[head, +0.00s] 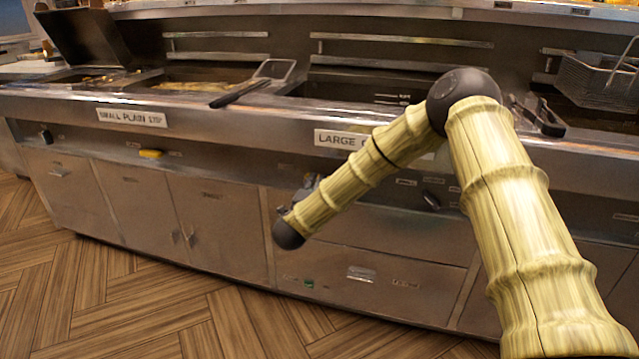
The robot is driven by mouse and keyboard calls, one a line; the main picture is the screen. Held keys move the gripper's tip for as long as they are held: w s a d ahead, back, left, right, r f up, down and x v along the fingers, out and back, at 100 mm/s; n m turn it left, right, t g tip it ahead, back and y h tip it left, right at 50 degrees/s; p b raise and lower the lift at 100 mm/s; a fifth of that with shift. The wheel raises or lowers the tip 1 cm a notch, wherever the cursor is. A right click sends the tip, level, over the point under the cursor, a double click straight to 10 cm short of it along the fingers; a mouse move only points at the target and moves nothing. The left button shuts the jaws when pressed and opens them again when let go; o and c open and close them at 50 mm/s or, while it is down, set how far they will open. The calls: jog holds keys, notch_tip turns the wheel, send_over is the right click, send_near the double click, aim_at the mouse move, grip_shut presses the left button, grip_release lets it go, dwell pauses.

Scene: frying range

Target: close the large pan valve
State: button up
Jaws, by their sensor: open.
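The large pan is the fryer section behind the label starting "LARGE" (340,139), whose end my arm covers. I cannot make out for certain which part is its valve. A dark handle (432,199) on the front panel shows right of my forearm and may be it; its setting is unclear. My gripper (309,184) shows only in part, as dark grey parts beyond my wrist, close to the front panel below the label. It is open, with nothing visible in it. My wrist and forearm hide the panel around it.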

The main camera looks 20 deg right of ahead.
jog(key=v, duration=0.7)
jog(key=shift+s+a, duration=0.25)
jog(key=shift+s, duration=0.1)
